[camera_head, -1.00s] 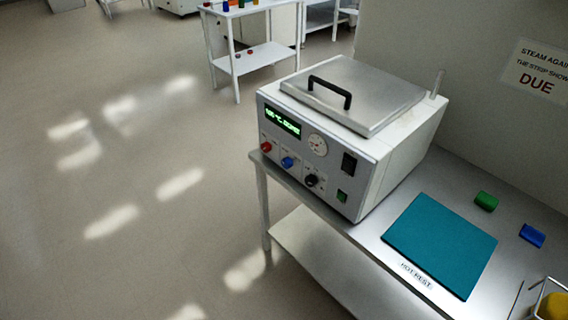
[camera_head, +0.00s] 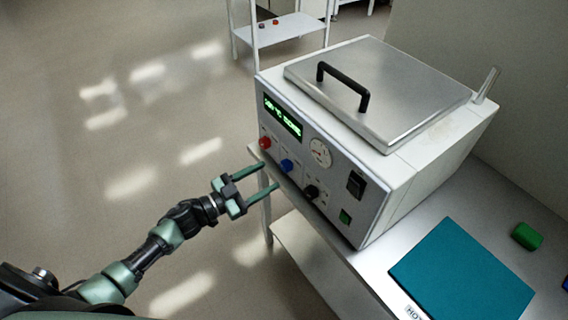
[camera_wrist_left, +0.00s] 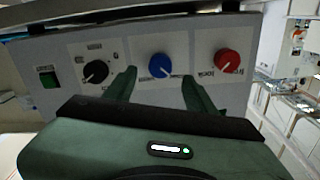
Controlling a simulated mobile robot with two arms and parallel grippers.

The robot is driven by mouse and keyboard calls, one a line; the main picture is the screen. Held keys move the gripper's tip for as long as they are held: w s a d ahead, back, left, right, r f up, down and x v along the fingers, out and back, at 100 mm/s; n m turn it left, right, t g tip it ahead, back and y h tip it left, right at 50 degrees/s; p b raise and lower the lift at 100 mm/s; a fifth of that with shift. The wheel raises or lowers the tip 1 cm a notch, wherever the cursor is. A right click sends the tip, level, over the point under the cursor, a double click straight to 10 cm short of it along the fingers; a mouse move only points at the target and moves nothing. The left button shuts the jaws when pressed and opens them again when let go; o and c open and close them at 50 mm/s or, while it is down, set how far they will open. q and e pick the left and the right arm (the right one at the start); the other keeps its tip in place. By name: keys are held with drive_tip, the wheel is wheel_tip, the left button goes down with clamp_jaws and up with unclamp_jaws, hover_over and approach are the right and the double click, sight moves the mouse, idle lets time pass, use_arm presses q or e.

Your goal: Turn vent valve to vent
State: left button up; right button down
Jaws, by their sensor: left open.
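A white steriliser unit (camera_head: 400,180) stands on a steel table. Its front panel carries a red knob (camera_head: 265,143), a blue knob (camera_head: 287,165) and a black knob (camera_head: 311,191). The wrist view also shows the red knob (camera_wrist_left: 227,62), blue knob (camera_wrist_left: 159,65) and black knob (camera_wrist_left: 96,72), upside down; their labels are too small to read surely, so I cannot tell which is the vent valve. My left gripper (camera_head: 270,175) is open and empty in front of the panel. In the wrist view its fingers point at the panel, one either side of the blue knob, seemingly short of it. My right gripper is not in view.
The unit has a steel lid (camera_head: 385,90) with a black handle (camera_head: 342,86), a dial gauge (camera_head: 320,152), a black switch (camera_head: 356,184) and a green button (camera_head: 345,216). A teal mat (camera_head: 462,275) and green block (camera_head: 527,236) lie right. The floor left is clear.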

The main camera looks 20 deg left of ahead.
sight(283, 168)
use_arm(q)
drive_tip(key=x, duration=0.2)
drive_tip(key=shift+w+d+r, duration=0.2)
drive_tip(key=shift+w+d, duration=0.05)
drive_tip(key=shift+d, duration=0.05)
drive_tip(key=x, duration=0.2)
drive_tip(key=shift+w+d+f+p, duration=0.1)
drive_tip(key=shift+w+f+p, duration=0.05)
drive_tip(key=shift+w+p, duration=0.15)
drive_tip(key=shift+w+d, duration=0.2)
clamp_jaws()
drive_tip(key=shift+f, duration=0.1)
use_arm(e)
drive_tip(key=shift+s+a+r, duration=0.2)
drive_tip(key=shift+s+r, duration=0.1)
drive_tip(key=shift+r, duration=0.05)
